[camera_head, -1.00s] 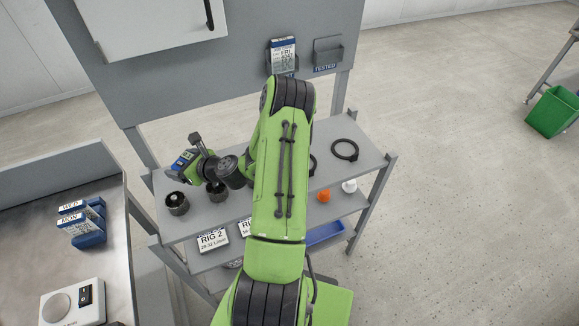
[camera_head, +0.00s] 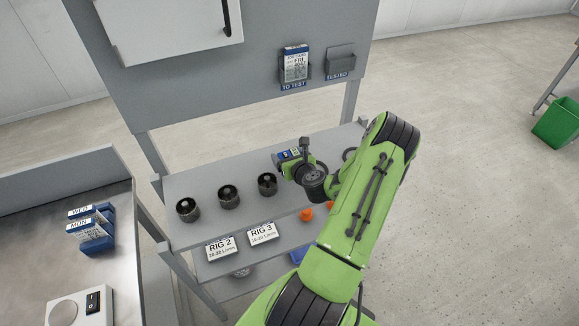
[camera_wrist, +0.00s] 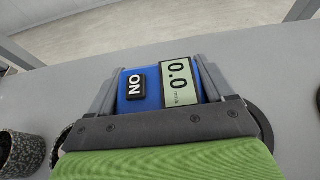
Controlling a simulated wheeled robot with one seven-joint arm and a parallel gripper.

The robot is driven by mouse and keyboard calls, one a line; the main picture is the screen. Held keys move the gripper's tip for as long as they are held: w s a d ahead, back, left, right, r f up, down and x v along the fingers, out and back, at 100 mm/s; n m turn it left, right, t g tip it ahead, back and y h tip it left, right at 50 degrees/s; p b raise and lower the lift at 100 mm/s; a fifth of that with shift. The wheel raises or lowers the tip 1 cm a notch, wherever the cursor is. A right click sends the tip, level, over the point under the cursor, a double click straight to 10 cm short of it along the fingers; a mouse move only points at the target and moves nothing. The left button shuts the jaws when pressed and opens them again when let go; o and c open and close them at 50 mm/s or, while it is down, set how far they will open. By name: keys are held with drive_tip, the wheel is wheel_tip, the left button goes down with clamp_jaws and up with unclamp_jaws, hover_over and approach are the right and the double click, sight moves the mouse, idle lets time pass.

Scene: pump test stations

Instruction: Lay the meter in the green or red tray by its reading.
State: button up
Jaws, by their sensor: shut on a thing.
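My gripper (camera_head: 289,161) is shut on the blue meter (camera_head: 284,156), above the back part of the grey shelf. In the wrist view the meter (camera_wrist: 152,88) sits between the fingers of my gripper (camera_wrist: 160,88), with a black ON switch and a display that reads 0.0, turned on its side. The unit beside the digits is small. A green bin (camera_head: 557,118) stands on the floor at the far right; I cannot tell if it is the green tray. No red tray shows.
Several dark round fittings (camera_head: 228,197) stand in a row on the shelf (camera_head: 205,180). Signs for RIG 2 (camera_head: 221,247) and RIG 3 (camera_head: 262,233) hang at its front. A TO TEST holder with a card (camera_head: 296,64) and an empty TESTED holder (camera_head: 340,62) are on the panel.

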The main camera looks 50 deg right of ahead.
wheel_tip(320, 180, down, 3)
drive_tip(key=shift+b, duration=0.4)
drive_tip(key=shift+r, duration=0.1)
drive_tip(key=o, duration=1.2)
drive_tip(key=shift+a, duration=0.1)
drive_tip(key=p+v, duration=0.1)
drive_tip(key=v, duration=0.9)
drive_tip(key=shift+s+r, duration=0.3)
drive_tip(key=shift+s+a+r+p, duration=0.25)
drive_tip(key=shift+s+p, duration=0.2)
drive_tip(key=shift+p, duration=0.55)
drive_tip(key=shift+s+a, duration=0.1)
drive_tip(key=shift+a, duration=0.05)
drive_tip(key=shift+f, duration=0.1)
